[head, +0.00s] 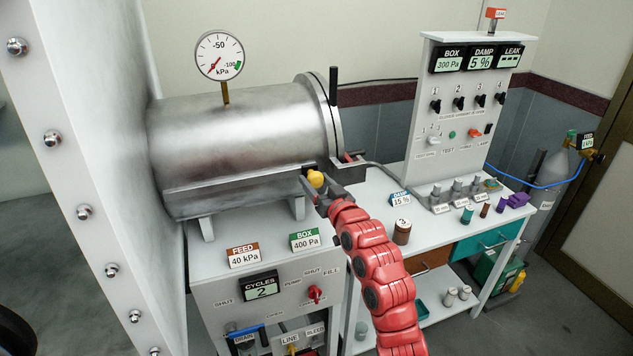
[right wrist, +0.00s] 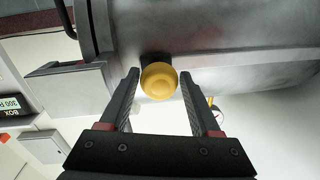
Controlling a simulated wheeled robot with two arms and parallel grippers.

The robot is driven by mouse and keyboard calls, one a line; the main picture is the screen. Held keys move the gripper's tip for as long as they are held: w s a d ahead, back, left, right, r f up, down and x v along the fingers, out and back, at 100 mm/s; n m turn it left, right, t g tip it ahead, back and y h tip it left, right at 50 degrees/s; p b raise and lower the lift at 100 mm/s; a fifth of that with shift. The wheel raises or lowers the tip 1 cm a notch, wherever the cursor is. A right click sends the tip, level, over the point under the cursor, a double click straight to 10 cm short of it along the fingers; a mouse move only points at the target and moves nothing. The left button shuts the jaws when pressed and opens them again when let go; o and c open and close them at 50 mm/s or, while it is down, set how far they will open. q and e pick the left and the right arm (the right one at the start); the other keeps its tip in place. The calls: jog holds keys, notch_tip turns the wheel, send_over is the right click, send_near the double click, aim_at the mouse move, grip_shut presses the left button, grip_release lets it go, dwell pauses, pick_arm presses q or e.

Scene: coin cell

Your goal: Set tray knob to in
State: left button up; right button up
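The tray knob is a round yellow knob (head: 316,179) on a dark mount at the lower right side of the steel cylinder (head: 245,135). It also shows in the right wrist view (right wrist: 159,80), just beyond and between the fingertips. My right gripper (right wrist: 159,74) is open, with one finger on each side of the knob and a small gap on both sides. In the head view the right gripper (head: 318,185) reaches the knob from below right, at the end of my red arm. My left gripper is not in view.
A round pressure gauge (head: 220,56) stands on top of the cylinder. A dark upright handle (head: 333,86) is at its end flange. Below is a control panel with a red selector (head: 315,293). On the right, a bench holds an instrument panel (head: 462,110) and a brown jar (head: 402,232).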

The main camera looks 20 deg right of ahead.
grip_shut()
dwell(1.2)
